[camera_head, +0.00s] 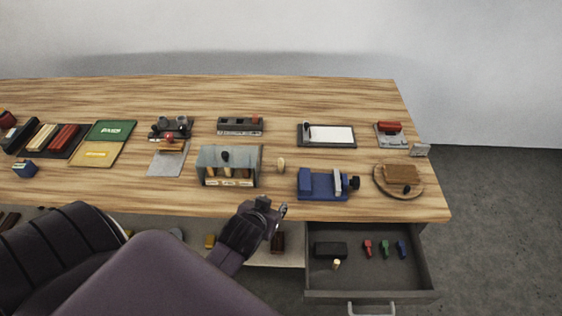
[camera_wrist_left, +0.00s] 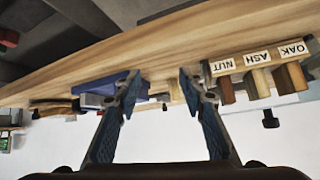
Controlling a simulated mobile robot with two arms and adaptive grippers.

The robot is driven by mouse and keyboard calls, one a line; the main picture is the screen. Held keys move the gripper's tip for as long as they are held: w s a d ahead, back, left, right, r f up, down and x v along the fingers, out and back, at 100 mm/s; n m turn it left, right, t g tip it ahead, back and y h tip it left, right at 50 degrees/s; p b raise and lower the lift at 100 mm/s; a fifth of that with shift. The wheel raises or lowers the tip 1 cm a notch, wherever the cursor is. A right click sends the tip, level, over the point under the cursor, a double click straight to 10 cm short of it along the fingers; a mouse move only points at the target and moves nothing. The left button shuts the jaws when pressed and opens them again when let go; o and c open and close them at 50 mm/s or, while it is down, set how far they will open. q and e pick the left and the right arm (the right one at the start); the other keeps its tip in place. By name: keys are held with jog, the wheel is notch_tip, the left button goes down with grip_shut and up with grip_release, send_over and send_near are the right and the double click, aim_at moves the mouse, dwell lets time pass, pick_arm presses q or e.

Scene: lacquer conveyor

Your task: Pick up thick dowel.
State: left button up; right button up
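A grey rack (camera_head: 201,163) on the bench holds several wooden dowel-like pieces (camera_head: 228,172). In the left wrist view, inverted blocks (camera_wrist_left: 291,77) show beside labels reading NUT, ASH and OAK. A short pale wooden piece (camera_head: 281,165) stands alone right of the rack. Another small pale piece (camera_head: 337,264) is in the open drawer. I cannot tell which is the thick dowel. My left gripper (camera_head: 271,207) is at the bench's front edge, below and right of the rack. Its two fingers (camera_wrist_left: 157,88) are apart and empty. My right gripper is not in view.
A blue vise (camera_head: 318,186) stands to the right, above an open drawer (camera_head: 372,295) with coloured pieces inside. A round board (camera_head: 421,190) holds a brown block. A framed white sheet (camera_head: 331,135) lies behind the vise.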

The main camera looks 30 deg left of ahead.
aim_at(281, 161)
pick_arm(q)
jog(key=w+a+t, duration=0.1)
jog(key=w, duration=0.1)
jog(key=w+a+r+n+t+y, duration=0.1)
jog(key=w+a, duration=0.1)
jog(key=w, duration=0.1)
jog(key=w+a+t, duration=0.1)
jog(key=w, duration=0.2)
jog(key=shift+w+a+r+n+y, duration=0.15)
jog(key=shift+r+n+y, duration=0.15)
jog(key=shift+n, duration=0.1)
jog(key=shift+w+a+t, duration=0.2)
jog(key=shift+w+t, duration=0.2)
jog(key=shift+w, duration=0.2)
jog(key=shift+x, duration=1.05)
jog(key=shift+w+a+p, duration=0.3)
jog(key=shift+w+p, duration=0.15)
jog(key=shift+p, duration=0.05)
jog(key=x, duration=0.3)
jog(key=shift+p, duration=0.4)
jog(key=shift+w+a+f, duration=0.25)
jog(key=shift+w, duration=0.3)
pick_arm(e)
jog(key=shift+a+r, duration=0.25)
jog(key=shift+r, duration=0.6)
